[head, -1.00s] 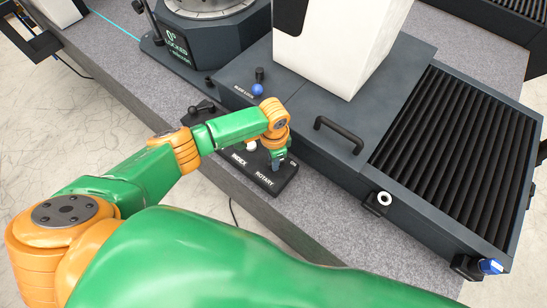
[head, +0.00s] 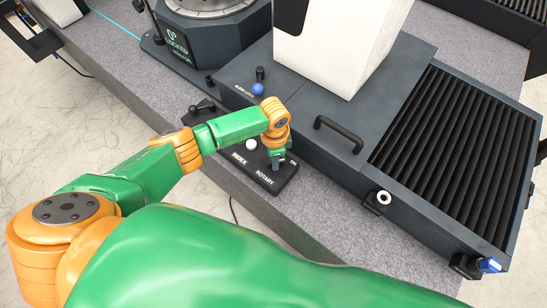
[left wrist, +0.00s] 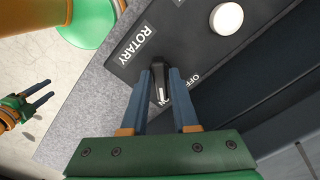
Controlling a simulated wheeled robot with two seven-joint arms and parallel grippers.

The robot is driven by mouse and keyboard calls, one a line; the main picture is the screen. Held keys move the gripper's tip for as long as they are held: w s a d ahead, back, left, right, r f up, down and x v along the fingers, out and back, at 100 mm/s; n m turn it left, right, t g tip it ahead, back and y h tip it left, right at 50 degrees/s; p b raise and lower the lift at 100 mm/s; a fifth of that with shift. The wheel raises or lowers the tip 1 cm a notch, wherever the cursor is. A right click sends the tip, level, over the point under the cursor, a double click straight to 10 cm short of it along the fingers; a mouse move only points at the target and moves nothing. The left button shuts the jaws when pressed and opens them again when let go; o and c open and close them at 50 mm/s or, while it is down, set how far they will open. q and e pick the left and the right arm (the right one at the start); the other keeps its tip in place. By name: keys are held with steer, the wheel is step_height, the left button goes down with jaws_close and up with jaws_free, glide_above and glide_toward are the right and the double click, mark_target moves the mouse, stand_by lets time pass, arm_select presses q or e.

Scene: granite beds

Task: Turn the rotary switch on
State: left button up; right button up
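The rotary switch is a black knob (left wrist: 159,90) with a white pointer line, on a dark panel (left wrist: 120,70) lettered ROTARY. OFF is printed to the right of the knob; other lettering beside it is partly covered. My left gripper (left wrist: 161,71) is open, its two blue-grey fingers on either side of the knob; I cannot tell whether they touch it. In the head view, my left gripper (head: 278,162) points down over the panel's right end and hides the knob. My right gripper (left wrist: 41,97) shows at the left wrist view's left edge, open and empty.
A white round button (left wrist: 227,18) stands on the same panel; it also shows in the head view (head: 251,145). A blue-topped knob (head: 257,89) and a black handle (head: 339,134) are on the machine behind. The grey granite bed (head: 222,182) has bare room around the panel.

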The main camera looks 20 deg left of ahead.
arm_select(q)
steer(key=shift+o, duration=1.1)
step_height(320, 180, up, 7)
steer(key=shift+r+p, duration=0.1)
steer(key=shift+p, duration=0.25)
